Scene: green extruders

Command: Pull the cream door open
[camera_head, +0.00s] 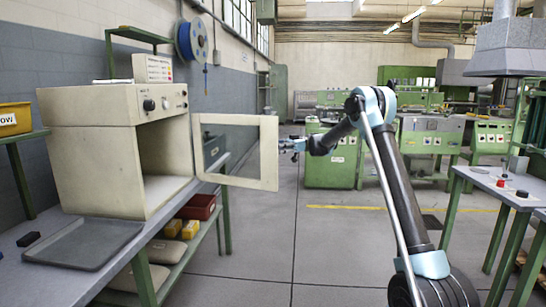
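The cream door (269,158) is a square frame around a dark see-through pane. It stands swung out to the right from the front of the cream oven-like cabinet (90,160), and the cabinet's hollow inside shows. My gripper (286,145) is just right of the door's free edge, at about mid-height, at the end of my blue and black arm. Its fingertips are small in the picture and close to the edge. I cannot tell whether they touch the door or are open or shut.
The cabinet stands on a green-legged bench with a grey tray (84,243) in front. A red bin (198,207) and sacks sit on the shelf below. A grey-topped table (490,182) stands at the right. Green machines line the back. The floor between is clear.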

